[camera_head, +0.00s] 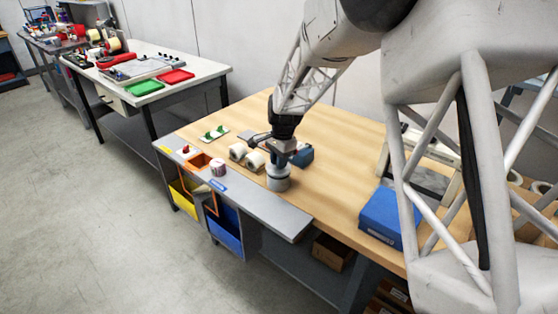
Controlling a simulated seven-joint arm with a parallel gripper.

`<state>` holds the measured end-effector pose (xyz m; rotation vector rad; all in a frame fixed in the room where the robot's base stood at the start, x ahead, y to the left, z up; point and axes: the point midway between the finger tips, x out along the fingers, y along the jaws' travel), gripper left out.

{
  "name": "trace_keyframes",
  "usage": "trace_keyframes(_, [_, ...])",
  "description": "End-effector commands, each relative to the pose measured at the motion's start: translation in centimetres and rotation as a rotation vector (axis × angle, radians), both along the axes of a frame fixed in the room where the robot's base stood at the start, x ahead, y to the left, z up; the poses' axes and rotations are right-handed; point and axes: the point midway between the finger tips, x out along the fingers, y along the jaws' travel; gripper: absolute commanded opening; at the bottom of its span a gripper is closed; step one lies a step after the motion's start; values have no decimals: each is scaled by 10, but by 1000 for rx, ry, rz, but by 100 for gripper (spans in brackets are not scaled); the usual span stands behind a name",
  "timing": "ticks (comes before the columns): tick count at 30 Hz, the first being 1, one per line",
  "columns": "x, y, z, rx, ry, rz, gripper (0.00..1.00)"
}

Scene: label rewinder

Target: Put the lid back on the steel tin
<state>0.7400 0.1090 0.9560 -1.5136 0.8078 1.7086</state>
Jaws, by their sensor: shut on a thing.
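The steel tin (278,183) is a grey cylinder standing upright on the wooden bench top, near the grey front strip. My gripper (279,160) points down directly over the tin and is shut on the lid (279,169), a pale round piece at the top of the tin. The lid is small in this view and partly covered by the gripper. I cannot tell whether it touches the rim all round or sits a little above it.
Pale label rolls (254,161) stand close to the left of the tin, and a blue block (302,155) is behind it to the right. A large blue box (388,217) stands at right. Bench between is clear.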

Motion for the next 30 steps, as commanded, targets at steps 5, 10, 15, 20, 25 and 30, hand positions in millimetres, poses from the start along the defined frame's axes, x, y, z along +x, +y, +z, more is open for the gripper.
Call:
trace_keyframes(5, [0, 0, 0, 0, 0, 0, 0])
trace_keyframes(10, [0, 0, 0, 0, 0, 0, 0])
trace_keyframes(15, [0, 0, 0, 0, 0, 0, 0])
trace_keyframes(20, [0, 0, 0, 0, 0, 0, 0])
trace_keyframes(25, [0, 0, 0, 0, 0, 0, 0])
trace_keyframes(30, [0, 0, 0, 0, 0, 0, 46])
